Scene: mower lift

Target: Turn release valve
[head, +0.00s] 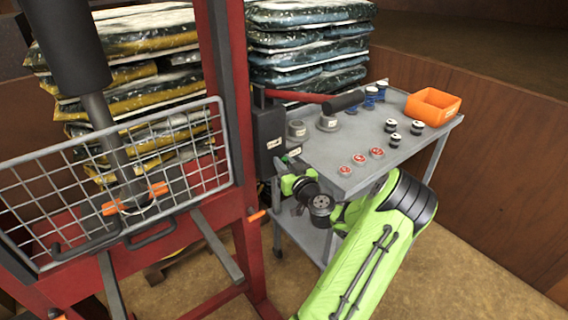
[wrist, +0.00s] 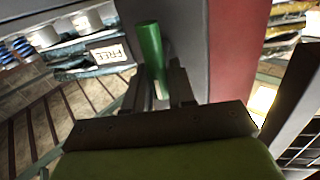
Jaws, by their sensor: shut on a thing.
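The release valve shows in the wrist view as a green handle (wrist: 150,42) on the side of a grey housing. My gripper (wrist: 160,82) is shut on the green handle, which rises from between its two fingers. A white label reading "FREE" (wrist: 109,54) is left of the handle in the wrist view. In the head view my gripper (head: 284,168) is at the lower side of the dark grey box (head: 268,130) on the red post. The handle's base is hidden by the fingers.
A grey cart (head: 345,133) with red, black, blue and grey capped parts and an orange bin (head: 432,106) stands close to the right. A red lever (head: 300,96) with a black grip reaches over it. The red frame (head: 225,100) and wire guard (head: 120,165) stand left.

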